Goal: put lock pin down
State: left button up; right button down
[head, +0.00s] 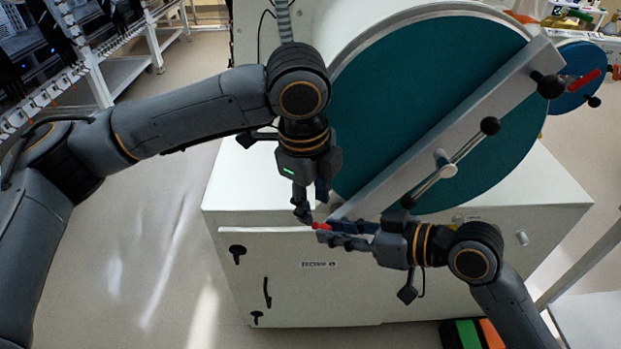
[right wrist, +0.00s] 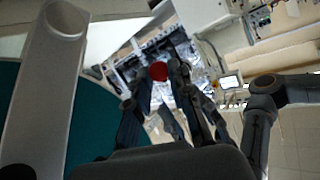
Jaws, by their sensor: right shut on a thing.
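The lock pin, seen as a small red piece (head: 321,226), is at the fingertips of my right gripper (head: 325,232), which is shut on it. The red end also shows between the right fingers in the right wrist view (right wrist: 158,71). The rest of the pin is hidden by the fingers. The pin is above the front top edge of the white cabinet, near the lower end of the door's silver bar (head: 480,110). My left gripper (head: 311,210) points down just above the pin, with its fingers apart and nothing seen between them.
The large teal round door (head: 400,90) with its bar and black knobs rises behind my grippers. The white cabinet (head: 290,275) has a label on its front. A smaller blue round door (head: 575,75) is at the right. Floor is clear at left.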

aim_at(313, 225)
pick_arm(q)
jog(key=shift+w+d+f, duration=0.1)
jog(key=shift+w+f, duration=0.1)
jog(key=shift+f, duration=1.1)
jog(key=shift+w+d+f, duration=0.1)
jog(key=shift+w+f, duration=0.05)
jog(key=shift+f, duration=1.15)
grip_shut()
jog(key=shift+r, duration=0.1)
pick_arm(e)
jog(key=c, duration=1.3)
grip_release()
jog(key=shift+s+a, duration=0.1)
jog(key=shift+o, duration=0.9)
